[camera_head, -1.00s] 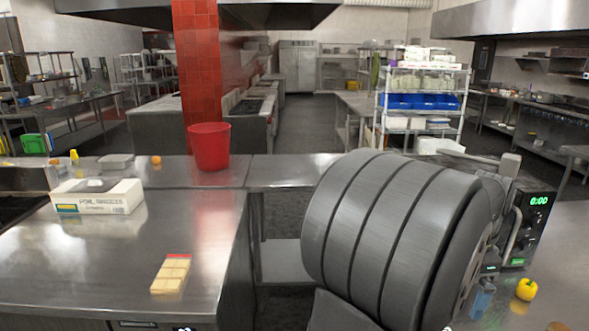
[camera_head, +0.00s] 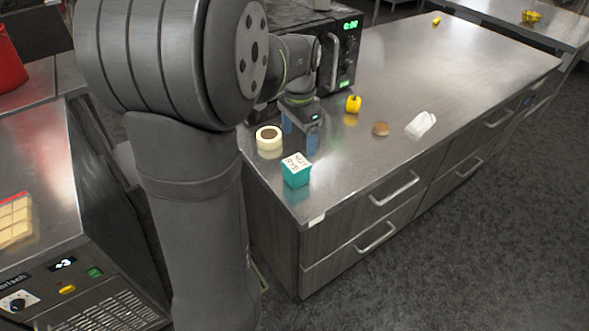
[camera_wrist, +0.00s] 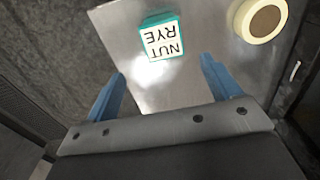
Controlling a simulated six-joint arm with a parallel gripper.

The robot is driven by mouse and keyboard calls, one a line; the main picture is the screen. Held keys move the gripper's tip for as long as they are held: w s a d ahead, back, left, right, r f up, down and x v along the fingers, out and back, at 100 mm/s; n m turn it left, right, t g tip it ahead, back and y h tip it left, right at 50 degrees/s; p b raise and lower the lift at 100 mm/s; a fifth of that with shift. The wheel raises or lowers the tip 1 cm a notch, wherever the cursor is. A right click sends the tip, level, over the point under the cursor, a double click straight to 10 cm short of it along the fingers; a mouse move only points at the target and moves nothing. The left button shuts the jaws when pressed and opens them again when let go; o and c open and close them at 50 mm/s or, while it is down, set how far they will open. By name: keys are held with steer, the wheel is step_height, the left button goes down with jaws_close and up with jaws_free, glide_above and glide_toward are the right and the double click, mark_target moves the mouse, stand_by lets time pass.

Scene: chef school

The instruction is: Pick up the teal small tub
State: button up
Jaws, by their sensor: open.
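The teal small tub (camera_head: 297,175) stands near the front left corner of the steel counter in the head view. Its white lid carries dark lettering. In the wrist view the tub (camera_wrist: 161,38) shows at top centre, its label reading "NUT RYE" upside down. My gripper (camera_head: 299,140) is above the counter, behind the tub. In the wrist view my gripper (camera_wrist: 165,92) has its two blue fingers wide apart with nothing between them. The tub lies beyond the fingertips, roughly in line with the gap, and is not touched.
A cream roll of tape (camera_head: 269,139) is behind and left of the tub; it also shows in the wrist view (camera_wrist: 259,18). A yellow pepper (camera_head: 353,104), a brown bun (camera_head: 380,128) and a clear container (camera_head: 420,125) are to the right. A black microwave (camera_head: 318,60) stands behind.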

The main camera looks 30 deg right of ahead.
mark_target(298, 164)
step_height(298, 164, down, 8)
steer(key=shift+f, duration=0.1)
steer(key=shift+w+a+f, duration=0.1)
steer(key=shift+w+f, duration=0.05)
steer(key=shift+f, duration=1.15)
steer(key=shift+w+a+f, duration=0.1)
steer(key=shift+f, duration=1.2)
steer(key=c, duration=1.2)
steer(key=shift+r, duration=0.15)
